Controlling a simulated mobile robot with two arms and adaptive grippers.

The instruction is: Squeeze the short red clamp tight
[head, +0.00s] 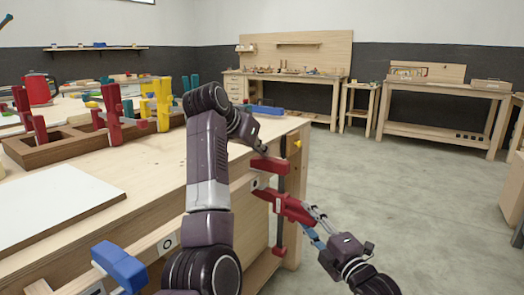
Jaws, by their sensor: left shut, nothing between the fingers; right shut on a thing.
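A short red clamp (271,165) is at the bench's right corner in the head view. Its upper red jaw lies at a pale wooden strip, its dark bar hangs upright, and its lower red part (288,205) sticks out to the right. My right gripper (314,220) is shut on this lower part, coming from the lower right. My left gripper (262,147) is shut and empty, just above the upper jaw. I cannot tell whether it touches the clamp. My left arm hides part of the bench and strip.
A wooden rack (40,148) holds red and yellow clamps on the bench (150,165). A white board (50,205) lies in front of it. A blue clamp piece (120,265) sits on the strip at lower left. The floor (400,190) to the right is clear.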

